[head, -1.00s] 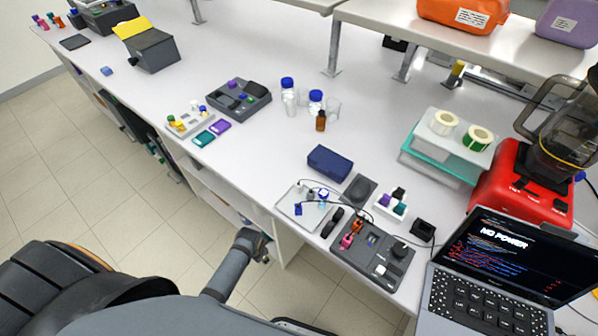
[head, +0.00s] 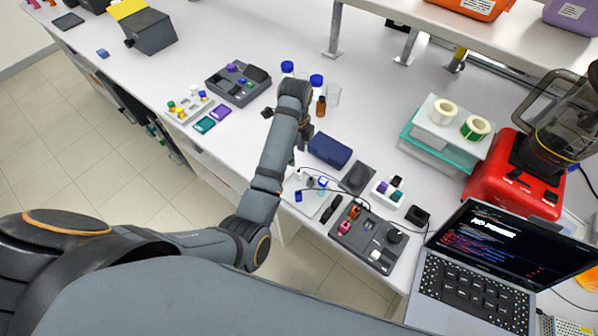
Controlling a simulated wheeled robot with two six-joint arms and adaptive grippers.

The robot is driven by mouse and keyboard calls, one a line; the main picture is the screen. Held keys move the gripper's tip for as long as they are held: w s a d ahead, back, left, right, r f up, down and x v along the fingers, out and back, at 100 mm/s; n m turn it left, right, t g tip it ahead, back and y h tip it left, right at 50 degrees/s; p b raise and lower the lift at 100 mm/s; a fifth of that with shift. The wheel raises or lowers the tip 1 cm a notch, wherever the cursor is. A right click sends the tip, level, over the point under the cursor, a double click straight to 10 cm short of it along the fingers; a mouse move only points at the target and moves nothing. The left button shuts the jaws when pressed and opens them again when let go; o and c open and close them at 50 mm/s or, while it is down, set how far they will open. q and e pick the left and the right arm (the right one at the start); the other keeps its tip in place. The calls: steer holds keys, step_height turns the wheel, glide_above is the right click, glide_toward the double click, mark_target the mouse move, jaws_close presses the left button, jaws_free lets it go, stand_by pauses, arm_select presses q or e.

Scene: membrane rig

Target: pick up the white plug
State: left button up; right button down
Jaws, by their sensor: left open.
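A small rack (head: 186,117) at the left of the bench holds several small coloured plugs. One of them, at the rack's back, looks like a white plug (head: 194,89); it is small and hard to make out. My left gripper (head: 283,126) is over the bench, to the right of the rack and well apart from it. It is open, and my own forearm and wrist hide most of it. Nothing shows in it. My right gripper is out of view.
Bottles and a beaker (head: 333,95) stand near my wrist. A blue case (head: 330,150), a dark rig (head: 352,243) and a laptop (head: 490,250) lie to the right.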

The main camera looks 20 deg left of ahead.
arm_select(q)
steer(key=r+m, duration=0.1)
steer(key=p, duration=0.1)
glide_above(299, 170)
steer(key=f, duration=0.4)
steer(key=shift+w+a, duration=0.15)
steer(key=shift+w, duration=0.05)
steer(key=shift+w+f, duration=0.1)
steer(key=shift+f, duration=0.35)
steer(key=shift+f+p, duration=0.15)
steer(key=shift+p, duration=0.3)
steer(key=f+p, duration=0.1)
steer(key=f, duration=0.3)
steer(key=shift+s+p, duration=0.35)
steer(key=shift+s, duration=0.05)
steer(key=shift+f, duration=0.45)
steer(key=c, duration=1)
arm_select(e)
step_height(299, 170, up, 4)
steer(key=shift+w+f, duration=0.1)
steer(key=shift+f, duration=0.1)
